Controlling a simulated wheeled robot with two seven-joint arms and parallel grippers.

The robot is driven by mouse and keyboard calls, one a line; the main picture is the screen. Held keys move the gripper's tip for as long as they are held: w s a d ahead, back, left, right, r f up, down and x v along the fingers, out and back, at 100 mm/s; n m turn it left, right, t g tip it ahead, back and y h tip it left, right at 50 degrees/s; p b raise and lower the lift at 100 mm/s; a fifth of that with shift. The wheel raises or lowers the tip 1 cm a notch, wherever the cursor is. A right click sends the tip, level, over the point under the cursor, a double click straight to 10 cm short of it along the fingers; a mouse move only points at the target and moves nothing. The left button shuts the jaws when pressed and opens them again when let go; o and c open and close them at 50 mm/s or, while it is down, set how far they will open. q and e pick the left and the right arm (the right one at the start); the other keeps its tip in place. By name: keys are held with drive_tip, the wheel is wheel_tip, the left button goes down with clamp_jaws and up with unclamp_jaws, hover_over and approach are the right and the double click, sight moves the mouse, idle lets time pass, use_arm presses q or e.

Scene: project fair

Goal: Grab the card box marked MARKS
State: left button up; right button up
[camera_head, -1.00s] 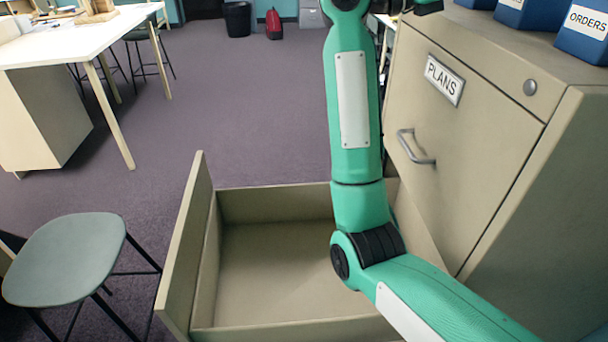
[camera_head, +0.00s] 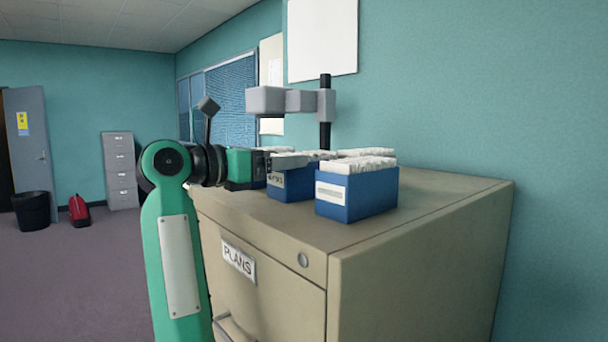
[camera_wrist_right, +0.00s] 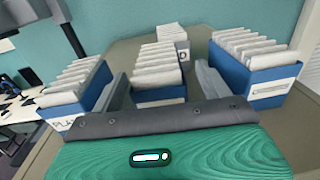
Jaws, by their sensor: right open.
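Several blue card boxes filled with white cards stand on the cabinet top. In the head view, the label on the middle box (camera_head: 292,187) is partly legible and seems to end in "RKS"; the nearest box (camera_head: 358,200) has a label too blurred to read. My right gripper (camera_head: 280,161) reaches in from the left at the height of the cards and partly hides the boxes behind. In the right wrist view, the open gripper (camera_wrist_right: 160,88) has its fingers on either side of a central blue box (camera_wrist_right: 160,95); contact cannot be told. My left gripper is out of view.
The beige cabinet (camera_head: 420,260) has a PLANS drawer front. Boxes stand close by on the left (camera_wrist_right: 95,92) and right (camera_wrist_right: 270,80) in the wrist view. A black post with a grey arm (camera_head: 290,101) rises behind the boxes. The cabinet top's right part is bare.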

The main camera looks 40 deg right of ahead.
drive_tip(key=d, duration=0.1)
drive_tip(key=d+p, duration=0.1)
drive_tip(key=d, duration=0.3)
drive_tip(key=shift+w, duration=0.3)
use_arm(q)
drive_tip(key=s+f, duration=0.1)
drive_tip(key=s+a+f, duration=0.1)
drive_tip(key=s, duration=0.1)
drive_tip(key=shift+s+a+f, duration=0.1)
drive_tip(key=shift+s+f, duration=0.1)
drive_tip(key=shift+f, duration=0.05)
use_arm(e)
drive_tip(key=shift+r, duration=0.1)
drive_tip(key=c, duration=1.1)
drive_tip(key=shift+r, duration=0.1)
